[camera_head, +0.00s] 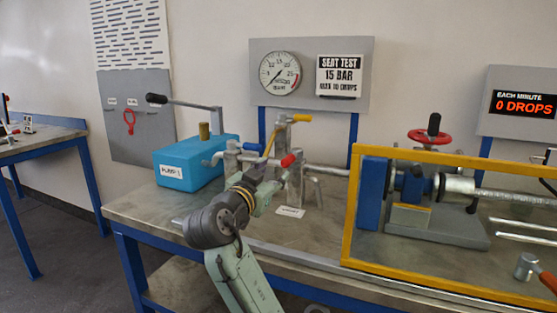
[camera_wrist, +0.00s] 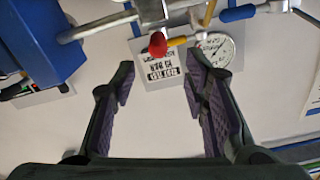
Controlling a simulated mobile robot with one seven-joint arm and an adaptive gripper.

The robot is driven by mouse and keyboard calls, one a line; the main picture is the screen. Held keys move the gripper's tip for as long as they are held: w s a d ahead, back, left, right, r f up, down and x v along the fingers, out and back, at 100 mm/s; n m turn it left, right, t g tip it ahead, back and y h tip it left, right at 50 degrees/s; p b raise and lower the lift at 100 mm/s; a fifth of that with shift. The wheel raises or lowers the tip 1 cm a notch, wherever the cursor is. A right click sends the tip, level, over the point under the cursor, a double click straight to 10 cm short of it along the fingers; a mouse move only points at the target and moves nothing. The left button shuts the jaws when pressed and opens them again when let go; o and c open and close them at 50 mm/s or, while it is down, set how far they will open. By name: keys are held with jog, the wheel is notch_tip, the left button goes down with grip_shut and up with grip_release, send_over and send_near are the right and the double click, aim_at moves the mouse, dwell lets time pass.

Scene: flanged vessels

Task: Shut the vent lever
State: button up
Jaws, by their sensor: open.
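A pipe manifold (camera_head: 294,185) on the bench carries small levers with coloured grips. A red-tipped lever (camera_head: 288,160) is just right of my gripper (camera_head: 262,172); a yellow-tipped lever (camera_head: 302,118) is higher up and a blue-tipped one (camera_head: 216,159) to the left. I cannot read which is the vent lever. In the wrist view, my gripper (camera_wrist: 161,72) is open and empty, its fingers wide apart. The red tip (camera_wrist: 157,45) shows beyond the gap between them, apparently untouched. My wrist partly hides the manifold.
A blue pump box (camera_head: 190,163) with a long black-ended handle stands left. A yellow guard frame (camera_head: 352,215) encloses the blue vessel rig at right. A gauge (camera_head: 279,73) and seat test sign (camera_head: 339,76) hang behind. The bench front left (camera_head: 150,212) is clear.

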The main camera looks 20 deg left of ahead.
aim_at(288, 160)
jog(key=w+p, duration=0.1)
jog(key=w, duration=0.5)
jog(key=w+p, duration=0.1)
jog(key=w, duration=0.2)
jog(key=shift+w+d+r+p, duration=0.1)
jog(key=shift+d+p, duration=0.25)
jog(key=shift+w, duration=0.7)
jog(key=shift+c, duration=0.2)
grip_shut()
